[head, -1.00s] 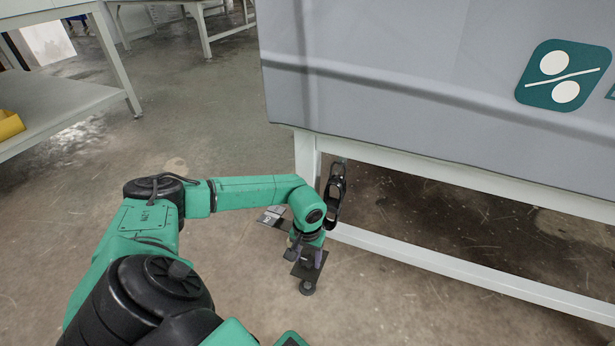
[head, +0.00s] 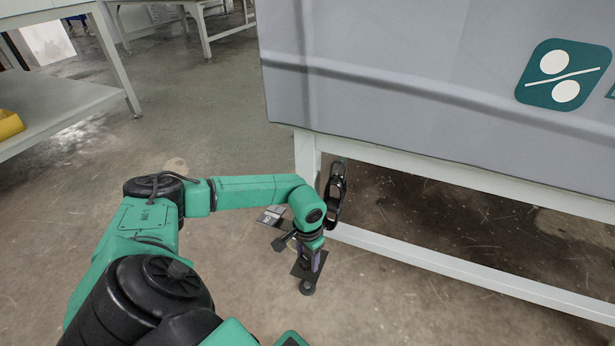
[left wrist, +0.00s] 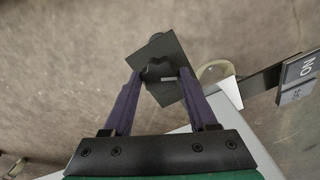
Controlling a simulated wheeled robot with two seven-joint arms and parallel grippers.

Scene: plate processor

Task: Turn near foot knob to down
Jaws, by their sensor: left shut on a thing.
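My left gripper (head: 309,262) points down beside the near leg of the grey machine. In the left wrist view its two purple fingers (left wrist: 160,78) are closed around a dark knob (left wrist: 156,70). The knob sits at a dark rectangular plate (left wrist: 172,48), which also shows under the gripper in the head view (head: 299,268). My right gripper is out of view.
The label plates show left of my wrist in the head view (head: 270,215). The machine's pale frame rail (head: 440,262) runs to the right. Floor to the left is clear.

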